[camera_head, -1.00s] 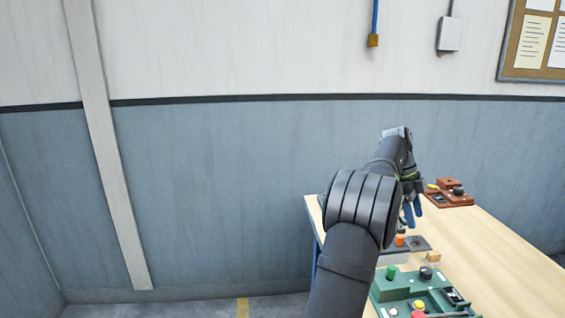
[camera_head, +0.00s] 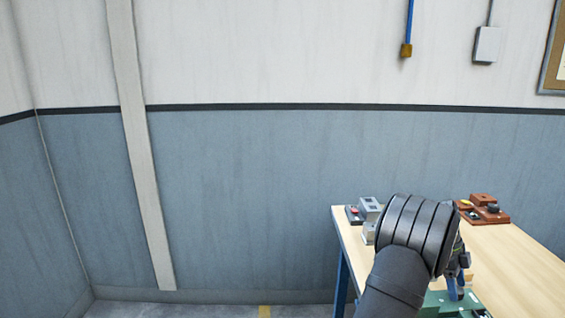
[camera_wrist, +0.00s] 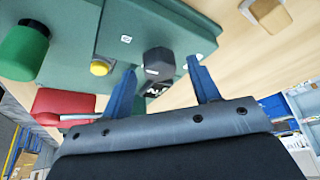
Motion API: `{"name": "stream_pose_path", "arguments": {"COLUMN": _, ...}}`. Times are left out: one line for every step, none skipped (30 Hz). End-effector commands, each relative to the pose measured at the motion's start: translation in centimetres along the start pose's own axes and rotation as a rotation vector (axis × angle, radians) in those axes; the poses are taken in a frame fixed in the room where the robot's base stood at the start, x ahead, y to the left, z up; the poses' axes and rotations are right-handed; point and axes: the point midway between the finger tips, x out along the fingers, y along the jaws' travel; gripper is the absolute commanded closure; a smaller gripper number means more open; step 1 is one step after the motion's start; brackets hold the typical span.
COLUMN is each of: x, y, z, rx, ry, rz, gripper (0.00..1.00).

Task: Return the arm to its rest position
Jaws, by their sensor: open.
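My gripper (camera_wrist: 164,90) shows in the wrist view with two blue fingers spread apart and nothing between them. In the head view my gripper (camera_head: 457,288) is mostly hidden behind my dark arm, with its blue fingers above the table's near part. A green machine (camera_wrist: 150,35) with a green knob, a yellow button and a dark knob lies beyond the fingers in the wrist view. A corner of this green machine (camera_head: 440,305) also shows in the head view, partly hidden by my arm. No coil can be made out.
The wooden table (camera_head: 505,255) carries a reddish-brown device (camera_head: 485,210) at its back and a grey device (camera_head: 369,208) at its left corner. A small tan block (camera_wrist: 268,14) lies beside the green machine. Open floor lies left of the table.

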Motion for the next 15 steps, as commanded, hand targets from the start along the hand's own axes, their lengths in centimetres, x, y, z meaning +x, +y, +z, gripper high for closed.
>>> {"name": "stream_pose_path", "arguments": {"x": 0.3, "y": 0.0, "z": 0.0, "rx": 0.0, "ry": 0.0, "rz": 0.0, "gripper": 0.44}}
{"name": "stream_pose_path", "arguments": {"x": 0.41, "y": -0.01, "z": 0.0, "rx": 0.0, "ry": 0.0, "rz": 0.0, "gripper": 0.44}}
{"name": "stream_pose_path", "arguments": {"x": 0.52, "y": -0.02, "z": 0.01, "rx": 0.0, "ry": 0.0, "rz": -0.001, "gripper": 0.44}}
{"name": "stream_pose_path", "arguments": {"x": 0.56, "y": -0.02, "z": 0.01, "rx": 0.0, "ry": 0.0, "rz": -0.001, "gripper": 0.44}}
{"name": "stream_pose_path", "arguments": {"x": 0.6, "y": -0.02, "z": 0.01, "rx": 0.0, "ry": 0.0, "rz": -0.001, "gripper": 0.44}}
{"name": "stream_pose_path", "arguments": {"x": 0.61, "y": -0.03, "z": 0.01, "rx": 0.0, "ry": 0.0, "rz": -0.002, "gripper": 0.44}}
{"name": "stream_pose_path", "arguments": {"x": 0.59, "y": -0.03, "z": 0.01, "rx": -0.001, "ry": 0.0, "rz": -0.002, "gripper": 0.44}}
{"name": "stream_pose_path", "arguments": {"x": 0.58, "y": -0.02, "z": 0.01, "rx": -0.001, "ry": 0.0, "rz": -0.002, "gripper": 0.44}}
{"name": "stream_pose_path", "arguments": {"x": 0.57, "y": -0.02, "z": 0.01, "rx": -0.001, "ry": 0.0, "rz": -0.002, "gripper": 0.44}}
{"name": "stream_pose_path", "arguments": {"x": 0.57, "y": -0.02, "z": 0.01, "rx": -0.001, "ry": 0.0, "rz": -0.002, "gripper": 0.44}}
{"name": "stream_pose_path", "arguments": {"x": 0.57, "y": -0.02, "z": 0.01, "rx": -0.001, "ry": 0.0, "rz": -0.002, "gripper": 0.44}}
{"name": "stream_pose_path", "arguments": {"x": 0.56, "y": -0.02, "z": 0.01, "rx": -0.001, "ry": 0.0, "rz": -0.002, "gripper": 0.44}}
{"name": "stream_pose_path", "arguments": {"x": 0.53, "y": -0.02, "z": 0.01, "rx": -0.001, "ry": 0.0, "rz": -0.002, "gripper": 0.44}}
{"name": "stream_pose_path", "arguments": {"x": 0.47, "y": -0.02, "z": 0.01, "rx": -0.001, "ry": 0.0, "rz": -0.002, "gripper": 0.44}}
{"name": "stream_pose_path", "arguments": {"x": 0.33, "y": -0.03, "z": 0.01, "rx": 0.0, "ry": 0.0, "rz": -0.002, "gripper": 0.44}}
